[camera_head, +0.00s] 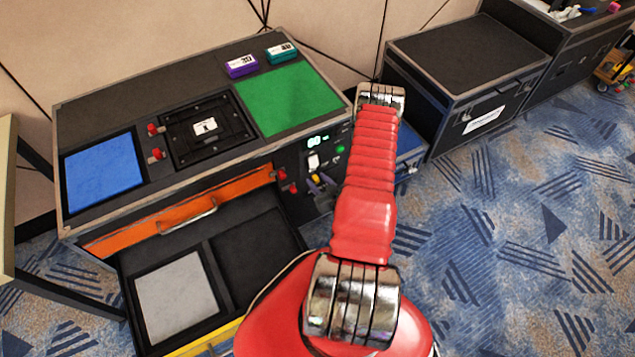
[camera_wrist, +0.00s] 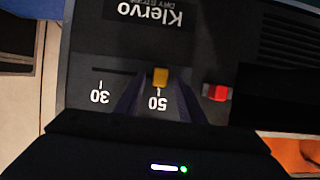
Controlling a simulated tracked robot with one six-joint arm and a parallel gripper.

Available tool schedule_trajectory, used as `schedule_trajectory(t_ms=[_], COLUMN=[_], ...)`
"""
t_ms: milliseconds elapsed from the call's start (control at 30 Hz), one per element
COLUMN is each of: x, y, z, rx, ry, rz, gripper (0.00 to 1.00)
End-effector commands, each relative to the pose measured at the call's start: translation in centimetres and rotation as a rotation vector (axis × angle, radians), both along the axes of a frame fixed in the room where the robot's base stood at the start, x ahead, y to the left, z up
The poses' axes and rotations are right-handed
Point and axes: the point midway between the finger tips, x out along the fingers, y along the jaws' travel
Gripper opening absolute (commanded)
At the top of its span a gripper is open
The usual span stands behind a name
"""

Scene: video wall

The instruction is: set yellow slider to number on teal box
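The teal box (camera_head: 281,52) lies at the back of the black case top; its white label carries a number too small to read surely. The yellow slider (camera_wrist: 160,78) sits at the 50 mark in the wrist view, where the panel appears upside down. Its dark slot runs left toward the 30 mark. My gripper (camera_wrist: 160,84) is open, with one dark finger on each side of the slider; I cannot tell whether either touches it. In the head view, the yellow slider (camera_head: 315,177) shows small on the case's front panel, beside my gripper (camera_head: 322,187).
A purple box (camera_head: 241,66) lies next to the teal one. A red knob (camera_wrist: 216,92) sits right of the slider in the wrist view. An open drawer (camera_head: 255,225) juts out left of my arm.

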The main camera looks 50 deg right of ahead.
Motion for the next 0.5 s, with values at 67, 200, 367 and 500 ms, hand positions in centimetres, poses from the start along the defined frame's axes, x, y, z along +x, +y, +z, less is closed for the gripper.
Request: schedule_trajectory(t_ms=[67, 200, 367, 500], x=[-0.01, -0.02, -0.02, -0.01], y=[0.00, -0.01, -0.01, 0.00], z=[0.00, 0.02, 0.02, 0.03], rx=[0.000, 0.000, -0.001, -0.001], ry=[0.000, 0.000, 0.000, 0.000], rz=[0.000, 0.000, 0.000, 0.000], gripper=[0.36, 0.30, 0.19, 0.09])
